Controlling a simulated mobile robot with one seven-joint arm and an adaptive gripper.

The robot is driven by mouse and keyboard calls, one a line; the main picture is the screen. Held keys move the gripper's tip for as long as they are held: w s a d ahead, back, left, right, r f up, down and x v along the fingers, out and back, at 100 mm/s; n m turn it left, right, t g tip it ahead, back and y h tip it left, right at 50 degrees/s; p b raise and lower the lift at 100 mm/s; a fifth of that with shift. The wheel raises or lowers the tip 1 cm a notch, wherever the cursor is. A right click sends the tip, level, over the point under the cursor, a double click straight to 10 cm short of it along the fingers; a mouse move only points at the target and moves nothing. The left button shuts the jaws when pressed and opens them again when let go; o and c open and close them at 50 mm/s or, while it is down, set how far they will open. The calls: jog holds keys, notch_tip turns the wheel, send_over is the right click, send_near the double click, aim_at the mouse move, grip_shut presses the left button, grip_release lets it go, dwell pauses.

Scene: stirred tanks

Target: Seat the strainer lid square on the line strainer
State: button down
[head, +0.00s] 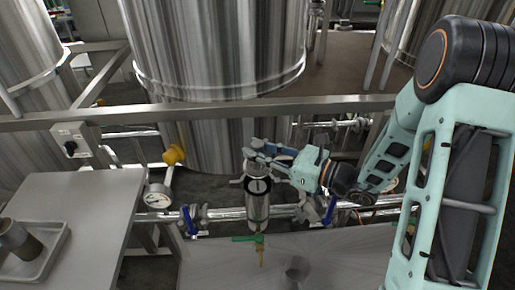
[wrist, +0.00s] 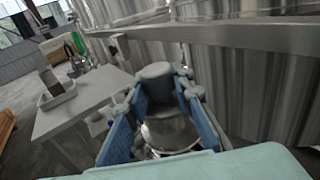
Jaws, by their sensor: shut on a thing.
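My gripper (head: 268,153) is shut on the strainer lid (head: 251,169), a grey rounded piece. In the wrist view the lid (wrist: 157,78) sits between the two blue finger pads. The line strainer (head: 257,207) is an upright shiny metal cylinder on the horizontal pipe, with a dark ring at its top. My gripper is at the strainer's top, coming in from the right. In the wrist view shiny metal (wrist: 170,135) shows just below the lid. I cannot tell whether the lid touches the strainer or is square to it.
A steel table (head: 80,215) at left holds a tray (head: 55,250) with a brownish cylinder (head: 20,240). A rail (head: 210,112) and large tanks stand behind. A gauge (head: 157,197), blue valve handles (head: 189,219) and a green-handled drain valve (head: 248,238) surround the strainer.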

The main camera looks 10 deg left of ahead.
aim_at(258, 170)
jog(key=shift+f+b, duration=1.55)
jog(key=shift+f, duration=0.65)
jog(key=shift+f+b, duration=1.25)
jog(key=shift+f, duration=0.3)
jog(key=c, duration=1.6)
grip_release()
jog(key=v, duration=1.2)
